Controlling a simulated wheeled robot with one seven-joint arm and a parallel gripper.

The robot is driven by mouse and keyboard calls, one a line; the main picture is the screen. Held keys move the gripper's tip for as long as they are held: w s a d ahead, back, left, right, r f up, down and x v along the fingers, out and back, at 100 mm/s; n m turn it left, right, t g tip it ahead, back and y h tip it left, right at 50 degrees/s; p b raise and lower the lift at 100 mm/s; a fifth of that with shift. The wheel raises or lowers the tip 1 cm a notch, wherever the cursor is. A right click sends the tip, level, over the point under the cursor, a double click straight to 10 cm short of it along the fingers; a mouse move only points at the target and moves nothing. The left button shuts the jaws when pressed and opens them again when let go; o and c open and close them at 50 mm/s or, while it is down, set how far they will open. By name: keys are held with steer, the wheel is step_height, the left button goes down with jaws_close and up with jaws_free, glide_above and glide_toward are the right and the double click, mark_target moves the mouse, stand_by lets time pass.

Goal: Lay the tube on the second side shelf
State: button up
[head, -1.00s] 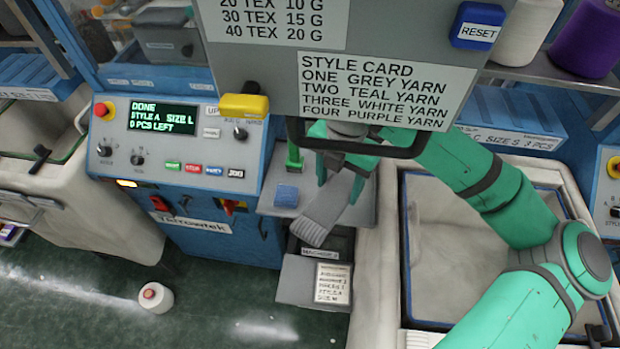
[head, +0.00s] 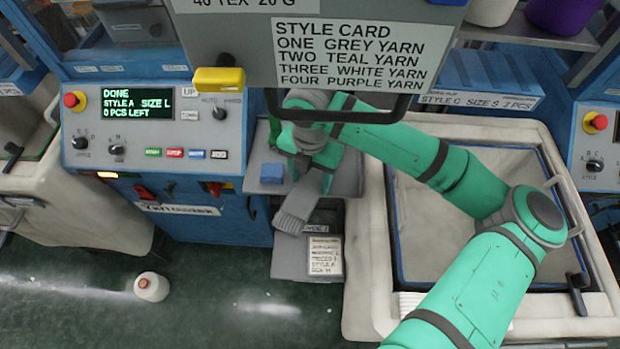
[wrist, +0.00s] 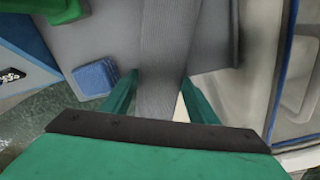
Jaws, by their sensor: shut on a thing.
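The tube (head: 302,203) is a flat grey ribbed knitted piece. My gripper (head: 314,170) is shut on it. In the wrist view the tube (wrist: 166,45) runs between my two green fingers (wrist: 160,90) and out ahead over a grey side shelf (wrist: 218,45). In the head view this shelf (head: 345,180) juts from the blue machine, and the tube's ribbed end slants down past its front edge. Whether the tube touches the shelf I cannot tell. My arm hides part of the shelf. Which shelf counts as second is not readable.
A blue block (head: 271,173) lies on the shelf, left of the tube; it also shows in the wrist view (wrist: 95,78). Below is a tray with a paper card (head: 325,256). A large fabric-lined bin (head: 405,240) stands to the right. A white cone (head: 151,287) is on the floor.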

mark_target(310, 182)
steer(key=shift+f, duration=0.35)
steer(key=shift+f, duration=0.15)
steer(key=o, duration=1)
step_height(310, 182, up, 12)
steer(key=shift+r, duration=0.2)
